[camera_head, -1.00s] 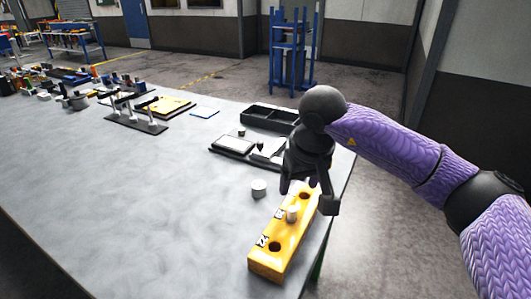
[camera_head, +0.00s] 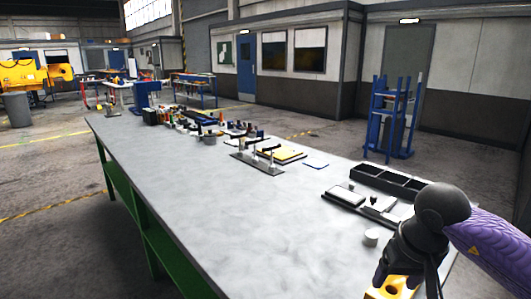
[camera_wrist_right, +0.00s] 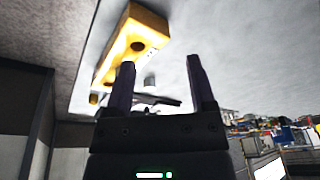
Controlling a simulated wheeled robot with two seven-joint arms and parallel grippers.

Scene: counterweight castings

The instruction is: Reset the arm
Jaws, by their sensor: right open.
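My right arm comes in from the right in the head view. Its gripper (camera_head: 406,280) is over the yellow block (camera_head: 397,290), which is cut off by the bottom edge and partly covered by the gripper. In the wrist view, the right gripper (camera_wrist_right: 160,85) has its two dark fingers apart with nothing held between them. The yellow block (camera_wrist_right: 137,40) with dark holes lies on the table beyond the fingers. A short light cylinder (camera_head: 371,237) stands loose on the table near the block. My left gripper does not show.
The long grey table (camera_head: 220,220) is largely clear at its front and middle. A black compartment tray (camera_head: 385,182) and a dark flat tray (camera_head: 345,197) lie near the right edge. A rack with upright pegs (camera_head: 257,162) and many small items stand farther back. A blue stand (camera_head: 392,120) is behind.

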